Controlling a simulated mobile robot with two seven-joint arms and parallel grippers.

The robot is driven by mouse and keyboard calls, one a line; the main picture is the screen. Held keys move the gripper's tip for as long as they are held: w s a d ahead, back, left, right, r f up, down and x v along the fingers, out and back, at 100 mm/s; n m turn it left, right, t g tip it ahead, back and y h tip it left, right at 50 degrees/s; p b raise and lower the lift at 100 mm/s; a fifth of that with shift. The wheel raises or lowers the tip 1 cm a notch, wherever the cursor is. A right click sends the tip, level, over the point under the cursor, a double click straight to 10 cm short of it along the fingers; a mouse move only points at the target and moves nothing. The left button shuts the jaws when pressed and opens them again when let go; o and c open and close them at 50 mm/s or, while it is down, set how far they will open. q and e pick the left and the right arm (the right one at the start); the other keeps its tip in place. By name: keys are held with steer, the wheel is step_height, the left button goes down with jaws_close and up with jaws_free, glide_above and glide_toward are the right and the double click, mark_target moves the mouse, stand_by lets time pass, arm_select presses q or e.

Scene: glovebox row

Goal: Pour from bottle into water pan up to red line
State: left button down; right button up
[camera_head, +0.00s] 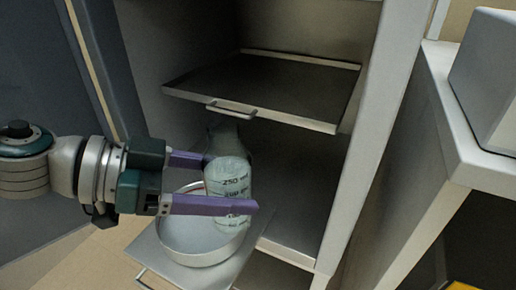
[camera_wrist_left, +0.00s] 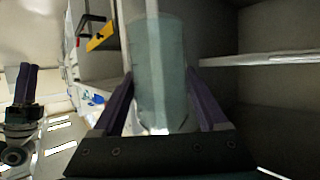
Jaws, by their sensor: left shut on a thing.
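The clear bottle (camera_head: 228,176) has dark volume markings, one reading 250. My left gripper (camera_head: 230,183) is shut on its body with two purple fingers, one on each side. In the left wrist view the bottle (camera_wrist_left: 160,70) stands between the fingers. In the head view it looks nearly upright, over or just beside the water pan (camera_head: 197,258); its exact height cannot be told. The pan is a round, shallow metal dish, partly hidden by bottle and fingers. My right gripper (camera_wrist_left: 27,85) appears at the left of the left wrist view, away from the bottle.
The pan rests on a light pulled-out tray (camera_head: 150,252) with a handle. Above and behind is a dark cabinet shelf (camera_head: 265,88) with a front handle (camera_head: 230,111). The cabinet's side wall (camera_head: 362,150) stands to the right, and a pale bench (camera_head: 455,110) is beyond it.

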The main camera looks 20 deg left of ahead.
arm_select(q)
steer(key=a+f+b, duration=0.1)
steer(key=f, duration=0.4)
steer(key=s+a+f+n+t+b, duration=0.1)
steer(key=a+f, duration=0.1)
steer(key=f, duration=0.3)
steer(key=shift+s+a+y+b, duration=0.25)
steer(key=shift+y+b, duration=0.05)
steer(key=shift+f, duration=0.1)
steer(key=f+n+h+b, duration=0.1)
steer(key=n+b, duration=0.1)
steer(key=b, duration=0.1)
steer(key=a+n+g+h+b, duration=0.1)
steer(key=n+b, duration=0.1)
steer(key=b, duration=0.2)
steer(key=w+f+n+g+h+b, duration=0.1)
steer(key=n+b, duration=0.1)
steer(key=b, duration=0.2)
steer(key=shift+a+f, duration=0.15)
steer(key=shift+f, duration=0.15)
